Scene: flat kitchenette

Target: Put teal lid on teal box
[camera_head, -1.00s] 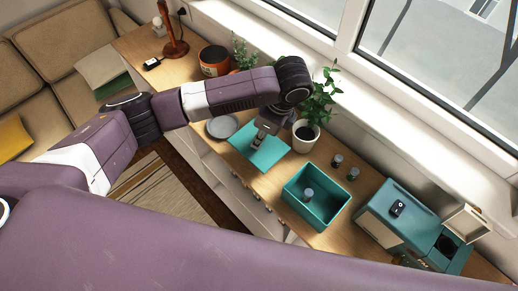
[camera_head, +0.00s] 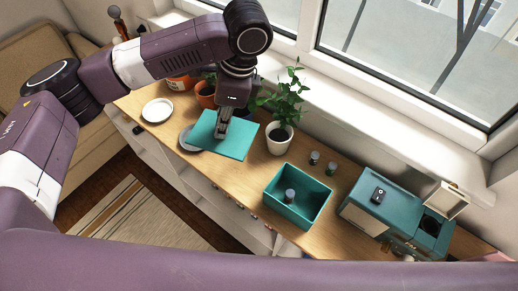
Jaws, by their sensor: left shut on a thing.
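The teal lid (camera_head: 230,141) is a flat square panel in the head view. My left gripper (camera_head: 222,134) points down and is shut on the lid near its middle, probably on a handle that the fingers hide. The lid appears raised above the counter, overlapping a grey plate in the picture. The teal box (camera_head: 298,205) stands open at the top on the counter, right of and nearer than the lid. A small grey cylindrical thing (camera_head: 290,195) is inside the box. My right gripper is not in view.
A potted plant (camera_head: 280,137) stands between lid and window, close to the lid. Two small jars (camera_head: 322,163) stand behind the box. A teal-topped appliance (camera_head: 380,205) is to the right. A white plate (camera_head: 157,110) and grey plate (camera_head: 188,139) lie left on the wooden counter (camera_head: 250,180).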

